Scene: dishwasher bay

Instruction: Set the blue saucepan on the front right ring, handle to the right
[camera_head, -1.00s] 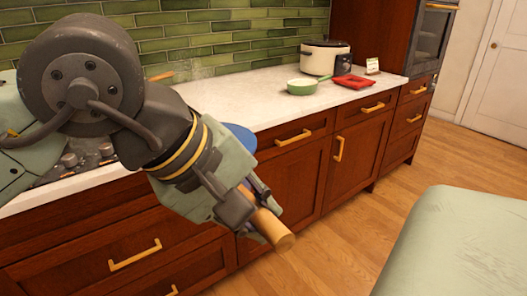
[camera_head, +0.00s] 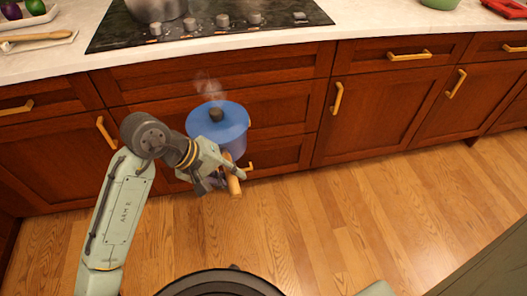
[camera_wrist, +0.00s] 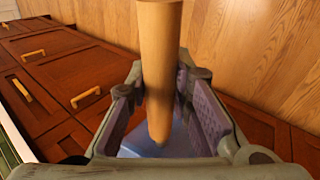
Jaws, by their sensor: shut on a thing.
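The blue saucepan (camera_head: 232,142) has a blue lid with a dark knob and faint steam above it. It hangs in front of the drawers, below the counter edge, and looks roughly upright. My gripper (camera_head: 228,181) is shut on its wooden handle (camera_head: 235,188), which points toward the camera. In the wrist view the handle (camera_wrist: 160,50) runs between the fingers of my gripper (camera_wrist: 163,105), with part of the blue pan (camera_wrist: 170,145) behind them. The black hob (camera_head: 265,20) is on the counter above, cut by the top edge; I cannot make out its front right ring.
A steel pot (camera_head: 157,8) stands on the hob's left part. Several knobs line the hob's front. A tray (camera_head: 45,40) with a wooden utensil lies left, a green pan (camera_head: 438,4) and a red item (camera_head: 508,8) far right. Drawer handles (camera_head: 410,56) stick out. The floor (camera_head: 350,220) is clear.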

